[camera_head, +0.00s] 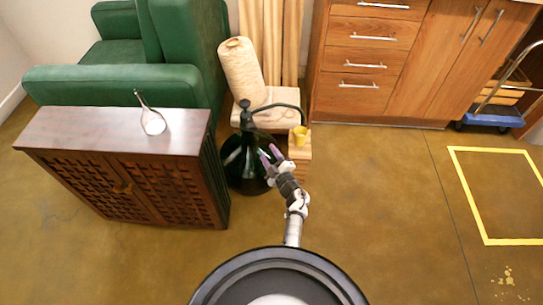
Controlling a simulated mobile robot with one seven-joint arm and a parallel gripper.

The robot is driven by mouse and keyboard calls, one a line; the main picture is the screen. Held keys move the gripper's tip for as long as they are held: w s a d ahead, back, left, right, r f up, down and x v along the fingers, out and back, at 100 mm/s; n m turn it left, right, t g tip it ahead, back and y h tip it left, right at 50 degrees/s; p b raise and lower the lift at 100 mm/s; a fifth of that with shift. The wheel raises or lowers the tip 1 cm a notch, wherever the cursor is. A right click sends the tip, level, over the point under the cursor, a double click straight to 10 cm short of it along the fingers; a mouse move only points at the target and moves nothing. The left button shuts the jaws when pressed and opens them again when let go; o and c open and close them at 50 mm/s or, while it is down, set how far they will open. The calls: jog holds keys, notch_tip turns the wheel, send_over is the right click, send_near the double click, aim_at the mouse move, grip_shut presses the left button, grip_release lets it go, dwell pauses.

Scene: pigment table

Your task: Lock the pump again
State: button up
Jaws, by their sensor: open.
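The pump appears to be the dark, glossy round vessel (243,172) on the floor, right of the dark wooden cabinet, with a black top and a black curved bar or hose reaching right from it. My gripper (270,153), with purple fingertips, is open and empty at the vessel's right side, overlapping it in the picture. I cannot tell whether the fingers touch it. My arm hides part of the vessel's lower right. The state of the pump's lock is too small to tell.
A yellow cup (300,133) sits on a small wooden stand (300,155) just right of my gripper. A green armchair (120,85) is behind.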

jog(key=shift+d+r, duration=0.1)
dwell(0.4)
jog(key=shift+s+d, duration=0.15)
jog(key=shift+s, duration=0.05)
jog(key=shift+s, duration=0.15)
jog(key=b, duration=0.6)
send_near(253, 130)
jog(key=x, duration=0.7)
jog(key=shift+x, duration=0.8)
jog(key=shift+c, duration=0.4)
